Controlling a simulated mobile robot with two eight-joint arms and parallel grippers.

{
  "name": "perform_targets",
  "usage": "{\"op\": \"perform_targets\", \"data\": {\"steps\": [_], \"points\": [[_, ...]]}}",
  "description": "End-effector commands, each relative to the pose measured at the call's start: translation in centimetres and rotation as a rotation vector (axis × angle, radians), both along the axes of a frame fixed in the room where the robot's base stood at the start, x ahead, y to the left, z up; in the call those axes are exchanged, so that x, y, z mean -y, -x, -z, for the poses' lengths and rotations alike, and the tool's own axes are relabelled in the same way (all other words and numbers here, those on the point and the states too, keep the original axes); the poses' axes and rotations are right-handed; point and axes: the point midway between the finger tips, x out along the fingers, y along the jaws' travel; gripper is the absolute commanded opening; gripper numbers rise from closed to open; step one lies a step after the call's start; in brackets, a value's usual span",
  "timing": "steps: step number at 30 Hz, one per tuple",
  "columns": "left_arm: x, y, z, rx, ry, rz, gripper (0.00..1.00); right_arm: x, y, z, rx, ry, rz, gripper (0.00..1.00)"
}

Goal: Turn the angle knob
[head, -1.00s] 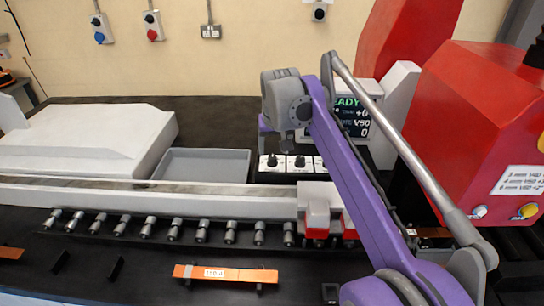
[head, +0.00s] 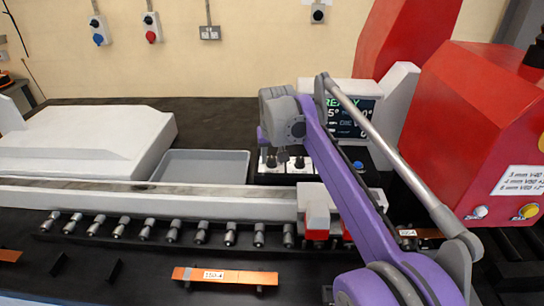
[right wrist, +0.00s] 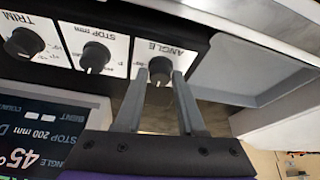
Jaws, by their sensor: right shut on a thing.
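The angle knob (right wrist: 159,78) is a small dark knob on a white label plate marked ANGLE, at the left end of the control panel (head: 303,163) in the head view. My right gripper (right wrist: 163,74) is shut on it, one finger on each side, and the arm reaches over it from the right. In the head view the gripper (head: 283,155) partly covers the knob. The display (head: 345,115) behind reads READY. In the wrist view the same display (right wrist: 55,140) appears upside down and shows 45° for the angle. My left gripper is not in view.
The stop knob (right wrist: 95,55) and trim knob (right wrist: 24,42) sit beside the angle knob. A grey tray (head: 205,165) lies left of the panel. A white rail (head: 150,200) runs in front, with an orange bar (head: 225,275) nearer. The red machine (head: 470,130) stands right.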

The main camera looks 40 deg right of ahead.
Motion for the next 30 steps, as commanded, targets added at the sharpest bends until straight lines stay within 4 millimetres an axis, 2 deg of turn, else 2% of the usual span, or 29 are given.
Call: {"op": "perform_targets", "data": {"steps": [14,30], "points": [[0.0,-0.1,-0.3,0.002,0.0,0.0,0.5,0.0,0.0,-0.1,-0.001,0.001,0.06,0.0],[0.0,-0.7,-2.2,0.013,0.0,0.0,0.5,-0.2,-0.3,-0.1,0.0,0.0,0.456,0.0]]}}
